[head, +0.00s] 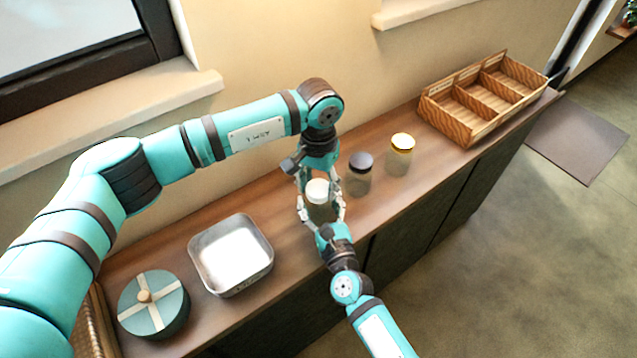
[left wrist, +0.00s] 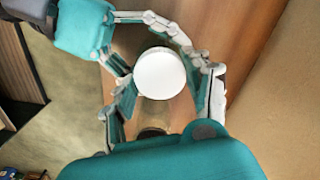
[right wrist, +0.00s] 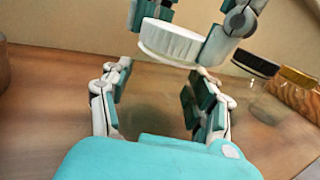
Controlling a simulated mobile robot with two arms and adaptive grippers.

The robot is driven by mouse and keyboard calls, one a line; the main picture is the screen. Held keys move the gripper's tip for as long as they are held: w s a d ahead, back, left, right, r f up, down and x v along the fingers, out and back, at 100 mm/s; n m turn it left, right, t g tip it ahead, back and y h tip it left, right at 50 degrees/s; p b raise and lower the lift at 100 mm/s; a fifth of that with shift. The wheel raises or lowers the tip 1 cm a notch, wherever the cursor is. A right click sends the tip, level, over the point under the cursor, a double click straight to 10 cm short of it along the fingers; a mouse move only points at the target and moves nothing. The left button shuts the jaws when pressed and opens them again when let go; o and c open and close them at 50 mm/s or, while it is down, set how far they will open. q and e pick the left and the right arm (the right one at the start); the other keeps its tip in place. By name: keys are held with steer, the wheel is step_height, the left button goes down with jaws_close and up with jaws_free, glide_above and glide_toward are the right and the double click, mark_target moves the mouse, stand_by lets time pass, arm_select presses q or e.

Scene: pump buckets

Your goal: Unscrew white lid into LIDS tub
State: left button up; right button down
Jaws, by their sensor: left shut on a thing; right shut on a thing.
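A clear jar (head: 320,211) with a white lid (head: 317,190) stands on the wooden counter. My left gripper (head: 318,184) reaches down from above and is shut on the white lid, which also shows in the left wrist view (left wrist: 160,73). My right gripper (head: 323,212) comes in from the front and is shut on the jar's body below the lid. In the right wrist view the lid (right wrist: 172,42) sits above my right fingers, and the clear glass is hard to make out. A square metal tub (head: 264,262) stands left of the jar; its front marking is unreadable.
A dark-lidded jar (head: 360,179) and a gold-lidded jar (head: 400,160) stand close to the right. A wooden divided crate (head: 462,128) is at the counter's far right. A round teal box (head: 170,318) is at the left. The wall runs behind.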

arm_select(q)
steer(key=n, duration=1.3)
steer(key=shift+r, duration=0.1)
steer(key=n, duration=1.3)
steer(key=shift+n, duration=0.4)
steer(key=n, duration=0.6)
steer(key=shift+n, duration=0.4)
steer(key=n, duration=1.3)
steer(key=shift+n, duration=0.4)
steer(key=n, duration=0.6)
steer(key=shift+r, duration=0.1)
